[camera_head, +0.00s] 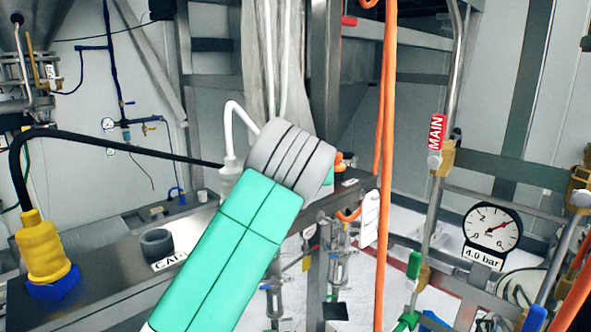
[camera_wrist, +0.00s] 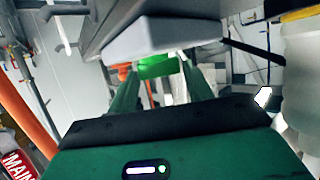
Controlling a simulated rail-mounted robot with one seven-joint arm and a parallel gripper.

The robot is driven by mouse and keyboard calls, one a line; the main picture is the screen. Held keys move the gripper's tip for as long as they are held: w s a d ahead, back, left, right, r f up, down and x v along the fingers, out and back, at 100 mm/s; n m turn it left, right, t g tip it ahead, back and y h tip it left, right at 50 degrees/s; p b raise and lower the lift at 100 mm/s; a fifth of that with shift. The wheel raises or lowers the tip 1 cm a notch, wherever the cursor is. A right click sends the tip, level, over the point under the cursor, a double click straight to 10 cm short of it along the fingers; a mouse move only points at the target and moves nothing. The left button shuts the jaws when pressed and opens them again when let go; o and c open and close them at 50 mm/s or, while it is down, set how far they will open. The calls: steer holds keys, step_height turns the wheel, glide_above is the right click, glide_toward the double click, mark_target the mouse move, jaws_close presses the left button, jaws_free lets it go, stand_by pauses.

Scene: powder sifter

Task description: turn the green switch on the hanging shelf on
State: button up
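In the wrist view, the bright green switch (camera_wrist: 158,67) shows beneath a grey box (camera_wrist: 160,36) at the underside of the hanging shelf (camera_wrist: 118,18). My gripper (camera_wrist: 160,72) is open, with one green finger on each side of the switch. The fingertips are close to it; I cannot tell whether they touch it. The box partly hides the switch's upper part. In the head view, my arm hides the gripper and the switch, and the shelf's dark metal top (camera_head: 105,262) runs behind the arm.
Orange hoses (camera_head: 384,150) hang just right of the shelf. A red MAIN tag (camera_head: 436,132) marks a pipe, with a gauge (camera_head: 492,229) at right. A black cable with a yellow plug (camera_head: 42,248) and a dark cup (camera_head: 157,243) are on the shelf top.

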steer(key=c, duration=0.6)
steer(key=shift+o, duration=0.2)
steer(key=shift+r+m+h+p, duration=0.3)
steer(key=shift+h+p, duration=0.2)
steer(key=shift+p, duration=0.4)
steer(key=shift+a+f+m+h, duration=0.1)
steer(key=shift+f+m+h, duration=0.2)
steer(key=shift+m, duration=0.1)
steer(key=o, duration=1)
